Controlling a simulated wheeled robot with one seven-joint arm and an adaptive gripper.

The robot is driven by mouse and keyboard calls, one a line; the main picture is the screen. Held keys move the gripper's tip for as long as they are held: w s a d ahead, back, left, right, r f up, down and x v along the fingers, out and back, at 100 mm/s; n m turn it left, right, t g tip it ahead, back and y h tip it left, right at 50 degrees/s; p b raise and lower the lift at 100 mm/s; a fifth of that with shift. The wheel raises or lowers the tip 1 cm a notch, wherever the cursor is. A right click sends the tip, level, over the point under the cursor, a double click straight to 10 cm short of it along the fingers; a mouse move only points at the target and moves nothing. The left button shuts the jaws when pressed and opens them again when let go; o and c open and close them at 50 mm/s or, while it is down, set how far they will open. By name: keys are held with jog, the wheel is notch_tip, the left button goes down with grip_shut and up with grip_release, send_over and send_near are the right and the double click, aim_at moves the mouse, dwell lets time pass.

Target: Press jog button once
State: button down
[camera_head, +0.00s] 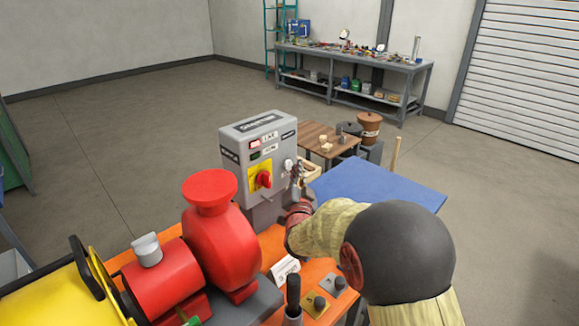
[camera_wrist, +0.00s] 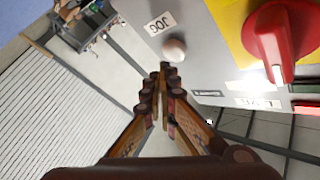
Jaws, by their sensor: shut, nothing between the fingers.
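The jog button is a pale round knob (camera_wrist: 175,49) on the grey control box, beside a white label reading JOG (camera_wrist: 159,23) in the wrist view. My gripper (camera_wrist: 166,68) is shut and empty, with its tips just below the button in that picture. Whether the tips touch the button I cannot tell. In the head view the grey control box (camera_head: 232,131) stands upright on the orange skid, and my gripper (camera_head: 299,172) is at its right side, small and partly lost against the box. A pale button (camera_head: 288,164) shows there.
A red rotary switch on a yellow plate (camera_head: 263,179) sits left of the button. A red pump (camera_head: 218,245) stands in front of the box. A blue surface (camera_head: 375,185) and a wooden table (camera_head: 318,137) lie to the right and behind. Open floor (camera_head: 120,135) lies left.

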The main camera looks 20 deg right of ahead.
jog(key=shift+w, duration=0.1)
jog(key=shift+w+a+b, duration=0.15)
jog(key=shift+w+b, duration=0.15)
jog(key=shift+b, duration=0.15)
jog(key=shift+w+a, duration=0.15)
jog(key=shift+w, duration=0.25)
dwell(0.8)
jog(key=shift+b, duration=0.3)
jog(key=shift+s+d+b, duration=0.3)
jog(key=shift+s+b, duration=0.05)
jog(key=shift+s, duration=0.5)
jog(key=s, duration=0.1)
jog(key=s+d+b, duration=0.1)
jog(key=s, duration=0.2)
jog(key=shift+s+d+b, duration=0.3)
jog(key=shift+s+d, duration=0.05)
jog(key=shift+d, duration=0.05)
jog(key=shift+s, duration=0.1)
dwell(0.5)
